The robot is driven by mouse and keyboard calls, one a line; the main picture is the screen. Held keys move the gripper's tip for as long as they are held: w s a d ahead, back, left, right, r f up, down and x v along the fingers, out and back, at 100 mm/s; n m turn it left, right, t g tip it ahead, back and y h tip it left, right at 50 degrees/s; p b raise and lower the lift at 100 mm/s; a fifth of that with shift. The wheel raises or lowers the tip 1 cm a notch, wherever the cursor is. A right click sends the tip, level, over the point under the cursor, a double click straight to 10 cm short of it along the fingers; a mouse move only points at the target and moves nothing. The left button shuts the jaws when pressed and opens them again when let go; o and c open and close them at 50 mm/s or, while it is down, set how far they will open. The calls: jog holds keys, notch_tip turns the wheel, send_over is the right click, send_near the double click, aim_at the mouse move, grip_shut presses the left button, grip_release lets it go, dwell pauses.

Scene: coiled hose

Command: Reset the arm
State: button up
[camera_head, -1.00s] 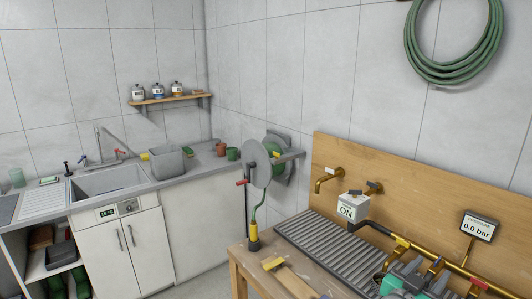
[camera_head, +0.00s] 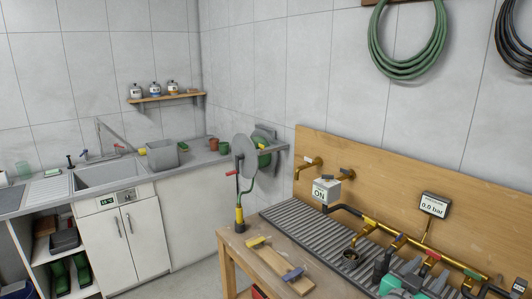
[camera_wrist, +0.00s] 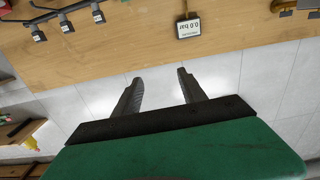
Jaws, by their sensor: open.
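My gripper (camera_wrist: 160,76) shows in the wrist view with its two dark fingers spread apart and nothing between them. Its green body fills the bottom of that view. The fingers point toward a wooden backboard (camera_wrist: 110,55) and a pressure gauge (camera_wrist: 188,27), which appears upside down there.
A ribbed drain tray (camera_head: 310,232) lies on the wooden bench, with a brass pipe (camera_head: 400,237) and the gauge (camera_head: 433,205) behind it. A green coiled hose (camera_head: 408,70) hangs on the wall. A sink (camera_head: 105,175) is at left.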

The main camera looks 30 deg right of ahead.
jog(key=s+a+f+n+g+y, duration=0.1)
jog(key=a+f+y, duration=0.45)
jog(key=f, duration=0.45)
jog(key=s+a+f+n+g+y, duration=0.1)
jog(key=a+f+n+g+y, duration=0.1)
jog(key=a+f+y, duration=0.55)
jog(key=w+a+n+t+y+b, duration=0.1)
jog(key=w+a+n+b, duration=0.2)
jog(key=a, duration=0.7)
jog(key=w+a+f+n+t+y+b, duration=0.1)
jog(key=w+a+n, duration=0.4)
jog(key=a, duration=0.5)
jog(key=w+a+f+n+t+y+b, duration=0.1)
jog(key=w+a+n+b, duration=0.4)
jog(key=a, duration=0.5)
jog(key=shift+w+a+f+y+b, duration=0.2)
jog(key=shift+w+a+y+b, duration=0.25)
jog(key=shift+w+y, duration=0.4)
